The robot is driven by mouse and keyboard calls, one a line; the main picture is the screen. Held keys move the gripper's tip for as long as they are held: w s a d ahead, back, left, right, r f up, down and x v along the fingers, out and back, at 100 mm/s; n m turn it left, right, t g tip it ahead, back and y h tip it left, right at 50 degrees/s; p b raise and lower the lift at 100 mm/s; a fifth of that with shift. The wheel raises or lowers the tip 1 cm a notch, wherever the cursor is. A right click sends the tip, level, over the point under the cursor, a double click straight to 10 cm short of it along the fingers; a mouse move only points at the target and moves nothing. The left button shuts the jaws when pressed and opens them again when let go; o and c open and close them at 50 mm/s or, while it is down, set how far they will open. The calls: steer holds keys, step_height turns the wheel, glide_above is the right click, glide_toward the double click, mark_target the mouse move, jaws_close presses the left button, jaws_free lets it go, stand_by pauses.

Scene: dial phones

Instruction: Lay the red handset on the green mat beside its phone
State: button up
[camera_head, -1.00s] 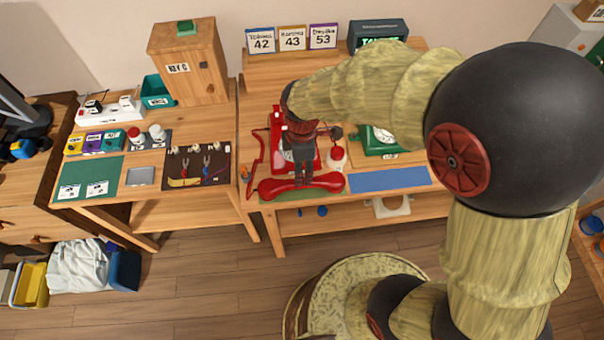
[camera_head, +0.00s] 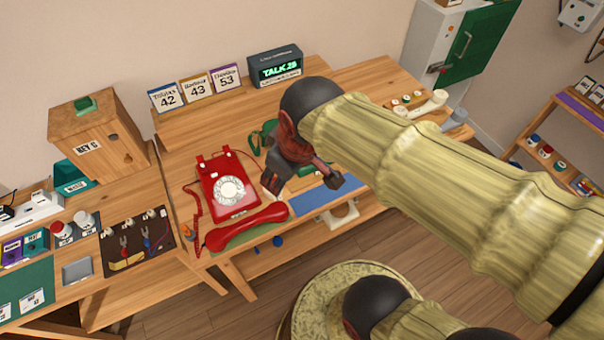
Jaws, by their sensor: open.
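The red handset (camera_head: 247,226) lies near the front edge of the table, in front of the red phone (camera_head: 229,185), with its coiled red cord (camera_head: 193,206) at the left. The green mat (camera_head: 255,236) shows only as a strip under and in front of the handset, which covers most of it. My gripper (camera_head: 300,186) is open and empty, to the right of the handset and the red phone, apart from the handset. The green phone (camera_head: 259,138) is mostly hidden behind my gripper and arm.
A blue mat (camera_head: 327,199) lies at the front edge, right of the handset. Name cards (camera_head: 196,90) and a lit display box (camera_head: 276,66) reading "TALK 25" stand on the back shelf. A wooden key box (camera_head: 97,135) stands left. A tool mat (camera_head: 137,241) lies front left.

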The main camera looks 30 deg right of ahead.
steer(key=s+r+m, duration=0.1)
steer(key=s+d+m+t, duration=0.1)
steer(key=s+m, duration=0.1)
steer(key=s+d+r+m, duration=0.1)
steer(key=shift+s+d+r+m, duration=0.15)
steer(key=shift+d+r+m, duration=0.05)
steer(key=shift+r+m, duration=0.15)
